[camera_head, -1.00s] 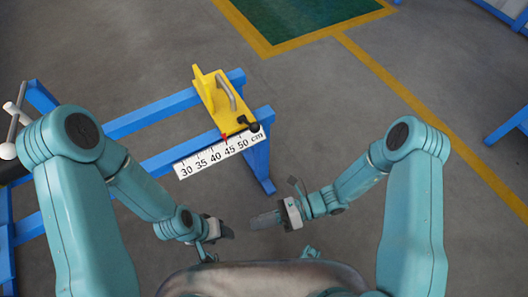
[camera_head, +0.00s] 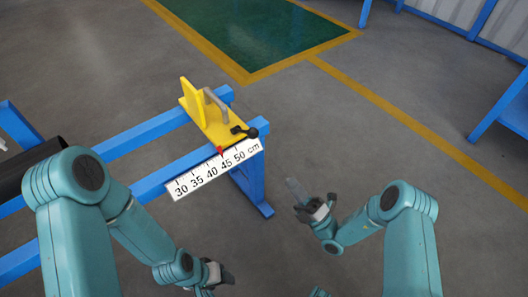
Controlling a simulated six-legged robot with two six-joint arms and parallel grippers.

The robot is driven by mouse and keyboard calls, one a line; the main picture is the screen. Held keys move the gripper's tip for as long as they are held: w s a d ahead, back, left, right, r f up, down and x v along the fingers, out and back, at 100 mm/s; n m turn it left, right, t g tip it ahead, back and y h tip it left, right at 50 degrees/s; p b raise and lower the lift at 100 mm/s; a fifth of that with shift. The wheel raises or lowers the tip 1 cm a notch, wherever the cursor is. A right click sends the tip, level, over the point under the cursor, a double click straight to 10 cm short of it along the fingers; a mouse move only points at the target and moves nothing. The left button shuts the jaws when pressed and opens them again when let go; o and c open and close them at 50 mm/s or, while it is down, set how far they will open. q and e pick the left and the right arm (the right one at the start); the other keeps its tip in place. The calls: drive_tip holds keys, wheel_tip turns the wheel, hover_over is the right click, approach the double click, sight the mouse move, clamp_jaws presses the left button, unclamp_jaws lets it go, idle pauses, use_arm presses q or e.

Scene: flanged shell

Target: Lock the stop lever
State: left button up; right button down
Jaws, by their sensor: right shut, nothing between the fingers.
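The yellow stop (camera_head: 212,122) sits on the blue rails, with an upright plate and a grey bent handle (camera_head: 216,103). The black stop lever (camera_head: 252,132) with a round knob is at its near right corner, pointing right. A red pointer (camera_head: 221,151) on the stop is near 45 on the white cm scale (camera_head: 213,169). My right gripper (camera_head: 293,188) is shut and empty, to the right of and nearer than the lever, clear of it. My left gripper (camera_head: 229,277) is low in the picture, away from the stop; its fingers are too small to judge.
The blue rail frame (camera_head: 140,133) runs to the left, with a leg (camera_head: 255,190) below the stop. A dark roller (camera_head: 30,168) lies at the left. The floor right of the frame is clear. Another blue frame (camera_head: 505,100) stands at the far right.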

sight(244, 131)
drive_tip(key=shift+w+f, duration=0.1)
drive_tip(key=shift+w, duration=0.05)
drive_tip(key=b+x, duration=0.2)
drive_tip(key=x, duration=1.2)
